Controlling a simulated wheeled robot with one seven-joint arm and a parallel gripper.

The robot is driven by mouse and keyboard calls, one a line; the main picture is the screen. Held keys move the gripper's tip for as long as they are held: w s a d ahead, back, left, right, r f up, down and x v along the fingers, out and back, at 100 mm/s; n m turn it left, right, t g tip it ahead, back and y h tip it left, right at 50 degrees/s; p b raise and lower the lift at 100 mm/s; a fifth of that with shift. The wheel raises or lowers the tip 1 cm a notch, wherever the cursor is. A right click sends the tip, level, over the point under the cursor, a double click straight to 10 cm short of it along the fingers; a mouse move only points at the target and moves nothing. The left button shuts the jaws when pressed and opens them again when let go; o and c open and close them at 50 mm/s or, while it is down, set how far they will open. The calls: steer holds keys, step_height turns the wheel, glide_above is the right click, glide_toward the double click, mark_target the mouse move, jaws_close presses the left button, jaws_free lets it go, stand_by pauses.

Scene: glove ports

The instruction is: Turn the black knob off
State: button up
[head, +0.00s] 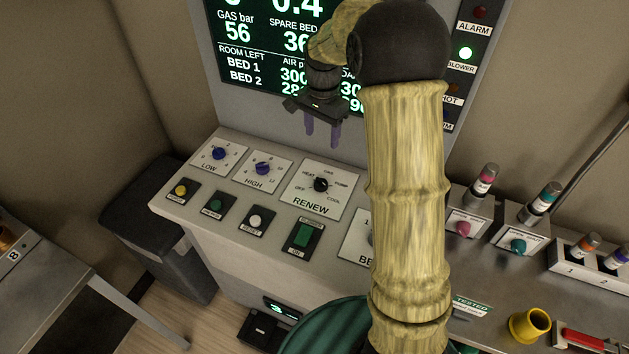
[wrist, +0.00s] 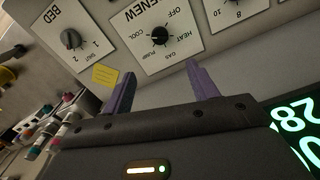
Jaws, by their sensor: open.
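The black knob (head: 320,184) sits at the centre of the white RENEW plate (head: 311,206) on the sloping console. The plate's marks include OFF at lower left, HEAT, GAS, PUMP and COOL. The knob also shows in the wrist view (wrist: 160,34), upside down; I cannot tell clearly which mark it points to. My gripper (head: 322,142) is above and behind the knob, in front of the screen, with its purple fingers pointing down. In the wrist view my gripper (wrist: 160,72) has its fingers apart, with nothing between them. It is not touching the knob.
Blue LOW (head: 219,153) and HIGH (head: 262,169) knobs stand left of the plate. Several buttons and a green rocker switch (head: 303,236) lie in front. A grey BED knob (wrist: 70,40) is beside it, partly hidden by my arm in the head view. The screen (head: 270,65) rises behind.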

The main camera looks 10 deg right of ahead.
mark_target(321, 181)
step_height(321, 181, down, 17)
steer(key=p, duration=0.3)
steer(key=shift+f+p, duration=0.2)
steer(key=shift+p, duration=0.1)
stand_by(0.3)
steer(key=c, duration=1)
